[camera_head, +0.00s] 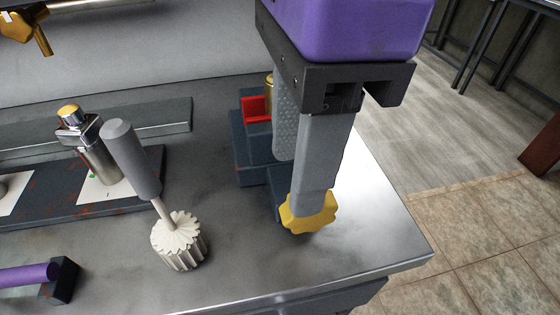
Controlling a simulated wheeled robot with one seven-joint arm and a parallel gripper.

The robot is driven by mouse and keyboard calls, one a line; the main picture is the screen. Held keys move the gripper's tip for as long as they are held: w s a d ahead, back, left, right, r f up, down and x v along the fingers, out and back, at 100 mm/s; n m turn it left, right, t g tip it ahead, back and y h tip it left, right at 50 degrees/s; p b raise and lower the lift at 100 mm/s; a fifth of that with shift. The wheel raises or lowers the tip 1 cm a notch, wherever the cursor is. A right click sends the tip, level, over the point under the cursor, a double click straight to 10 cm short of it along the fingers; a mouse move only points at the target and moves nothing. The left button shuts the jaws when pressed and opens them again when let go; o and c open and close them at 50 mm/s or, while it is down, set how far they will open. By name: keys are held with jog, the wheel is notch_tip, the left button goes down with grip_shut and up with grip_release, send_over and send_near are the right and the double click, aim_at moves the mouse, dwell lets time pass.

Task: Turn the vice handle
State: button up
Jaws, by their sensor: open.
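My gripper (303,178) is open and points down over the right part of the grey bench. Its near finger ends at a yellow lobed knob, which looks like the vice handle (310,219); I cannot tell whether they touch. The far finger is further back, partly hidden by the near one. The vice (251,151) is a blue-grey block beside and behind the fingers, with a red part (256,107) on its left. Much of the vice and the upper side of the knob are hidden by my gripper.
A white ribbed tool with a grey handle (130,158) stands left of the vice. A silver bottle (95,150) stands on a dark rack (50,208). A purple-handled item (28,275) lies front left. The bench top (225,250) is clear between tool and vice; its edge is at right.

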jog(key=shift+w+d+h, duration=0.3)
jog(key=shift+w+d, duration=0.05)
jog(key=shift+d, duration=0.2)
notch_tip(320, 180, down, 8)
jog(key=shift+r+b, duration=0.2)
jog(key=shift+b, duration=0.95)
jog(key=shift+c, duration=0.5)
grip_shut()
